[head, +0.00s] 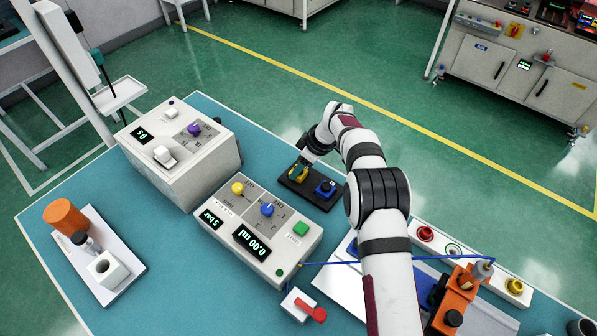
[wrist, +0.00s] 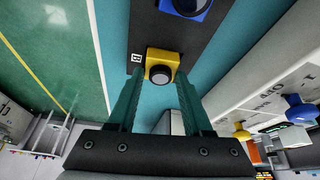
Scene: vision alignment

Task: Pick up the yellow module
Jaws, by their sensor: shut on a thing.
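The yellow module (wrist: 158,54) is a small block with a dark round lens, seen in the wrist view between the fingertips of my gripper (wrist: 161,76). The two green fingers are shut on its sides. In the head view the yellow module (head: 293,174) is small and partly hidden by my gripper (head: 299,168), at the left end of a black base (head: 313,195). I cannot tell whether it touches the base. A blue module (head: 325,188) sits at the base's right end; it also shows at the top of the wrist view (wrist: 190,6).
A white dispenser box (head: 262,222) with knobs and displays stands close in front of the base. A larger white box (head: 180,160) is to the left. An orange fixture (head: 460,295) and white plates are at the right. The teal table (head: 180,270) is bare in places.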

